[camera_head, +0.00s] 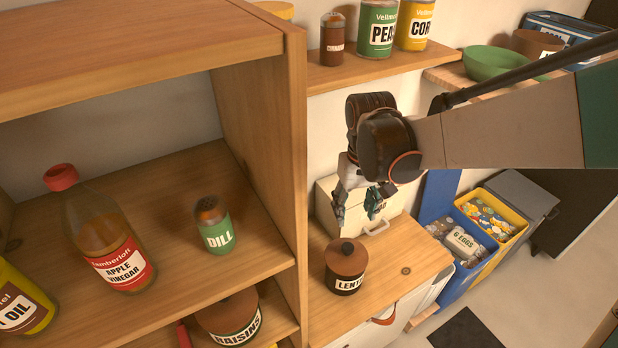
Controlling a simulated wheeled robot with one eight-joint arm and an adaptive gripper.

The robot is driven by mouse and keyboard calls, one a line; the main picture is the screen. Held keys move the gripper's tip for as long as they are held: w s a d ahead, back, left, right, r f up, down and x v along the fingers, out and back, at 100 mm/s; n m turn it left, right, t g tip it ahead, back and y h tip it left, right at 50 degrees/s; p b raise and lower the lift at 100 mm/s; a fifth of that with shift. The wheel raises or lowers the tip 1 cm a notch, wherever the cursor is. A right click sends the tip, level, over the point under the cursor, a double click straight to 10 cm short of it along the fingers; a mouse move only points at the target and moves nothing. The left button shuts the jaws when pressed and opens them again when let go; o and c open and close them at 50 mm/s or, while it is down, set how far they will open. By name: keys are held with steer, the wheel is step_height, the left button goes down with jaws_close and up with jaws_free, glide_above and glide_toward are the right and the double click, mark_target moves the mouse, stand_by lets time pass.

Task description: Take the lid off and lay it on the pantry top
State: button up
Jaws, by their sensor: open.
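A dark jar labelled "LENT…" (346,285) stands upright on a low wooden cabinet top (414,254). Its brown lid (347,262) with a black knob (347,247) sits on it. My gripper (358,208) hangs above and slightly behind the jar in the picture, fingers pointing down. It is open and empty, apart from the lid. I cannot tell for sure which surface is the pantry top; the low cabinet top has bare wood to the right of the jar.
A cream box with a handle (376,226) stands behind the jar. A tall shelf unit (285,150) rises close on the left, holding a vinegar bottle (108,245), a dill jar (213,228) and a raisins jar (229,318). A wall shelf (375,68) with cans hangs above.

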mark_target(348, 246)
steer(key=f+b, duration=0.2)
steer(key=f, duration=0.1)
steer(key=f+b, duration=0.2)
steer(key=f, duration=0.1)
steer(key=f+b, duration=0.2)
steer(key=f, duration=0.1)
steer(key=shift+s+a, duration=0.15)
steer(key=shift+s, duration=0.15)
steer(key=shift+s+f+b, duration=0.15)
steer(key=shift+f+b, duration=0.7)
steer(key=shift+f, duration=0.45)
steer(key=shift+s+f+b, duration=0.1)
steer(key=shift+f+b, duration=0.75)
steer(key=shift+f, duration=0.45)
steer(key=shift+r, duration=0.1)
steer(key=c, duration=1.2)
jaws_close()
